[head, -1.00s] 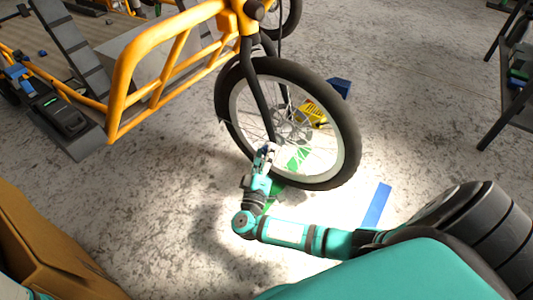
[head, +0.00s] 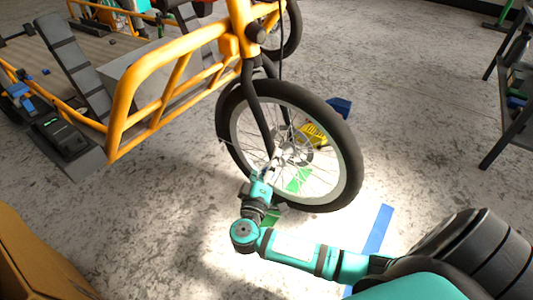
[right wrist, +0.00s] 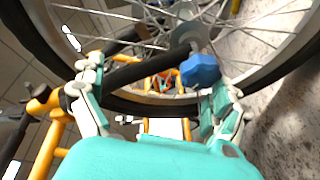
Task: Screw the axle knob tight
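The front wheel (head: 347,185) of the yellow cargo bike stands upright, with its hub at the middle of the spokes. A blue axle knob (right wrist: 200,70) shows at the hub end in the right wrist view; I cannot make it out in the head view. My right gripper (head: 268,170) is beside the wheel, just left of and below the hub. In the right wrist view its fingers (right wrist: 150,95) are spread wide apart. The knob is near the right finger and beyond it, with no grip on it. My left gripper is out of view.
The yellow frame (head: 150,90) and dark fork (head: 259,115) are close to the wheel. A yellow object (head: 314,134) and a blue one (head: 339,106) lie behind the wheel. A blue strip (head: 380,228) is on the floor. A dark shelf (head: 513,130) stands at right.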

